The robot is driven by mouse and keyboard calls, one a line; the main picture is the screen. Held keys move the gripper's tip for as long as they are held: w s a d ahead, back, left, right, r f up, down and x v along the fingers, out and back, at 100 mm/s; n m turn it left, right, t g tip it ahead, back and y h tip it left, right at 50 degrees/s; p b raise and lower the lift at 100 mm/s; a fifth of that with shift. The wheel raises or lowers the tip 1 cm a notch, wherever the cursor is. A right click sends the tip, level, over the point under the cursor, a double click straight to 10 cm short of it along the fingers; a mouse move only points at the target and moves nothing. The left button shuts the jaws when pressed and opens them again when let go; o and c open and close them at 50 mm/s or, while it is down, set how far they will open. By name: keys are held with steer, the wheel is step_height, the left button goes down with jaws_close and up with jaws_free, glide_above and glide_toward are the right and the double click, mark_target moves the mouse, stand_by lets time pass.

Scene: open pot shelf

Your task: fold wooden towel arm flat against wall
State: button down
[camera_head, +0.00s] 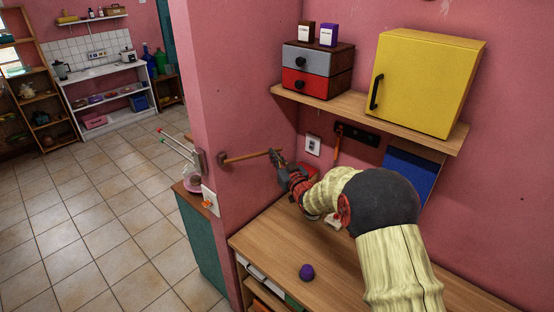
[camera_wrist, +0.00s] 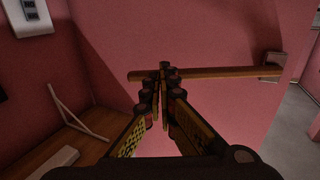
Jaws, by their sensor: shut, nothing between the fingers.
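The wooden towel arm (camera_head: 246,156) is a thin brown rod. My gripper (camera_head: 273,154) is at the rod's free end. In the wrist view my gripper's fingertips (camera_wrist: 163,74) are together and overlap the rod near that end. I cannot tell whether they touch it, nor how far the rod stands from the wall.
A wooden counter (camera_head: 275,245) with a purple ball (camera_head: 306,272) lies below. A shelf (camera_head: 350,112) above carries a drawer box (camera_head: 317,72) and a yellow cabinet (camera_head: 425,85). A white wall socket (camera_head: 313,145) is right of my gripper. A white angled piece (camera_wrist: 80,118) shows in the wrist view.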

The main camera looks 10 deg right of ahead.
steer(key=shift+w, duration=0.1)
steer(key=w+a+n+g+y+b, duration=0.1)
steer(key=w+n+y, duration=0.1)
steer(key=w, duration=0.5)
steer(key=shift+w+a+y, duration=0.15)
steer(key=shift+a+y, duration=0.15)
steer(key=shift+y, duration=0.5)
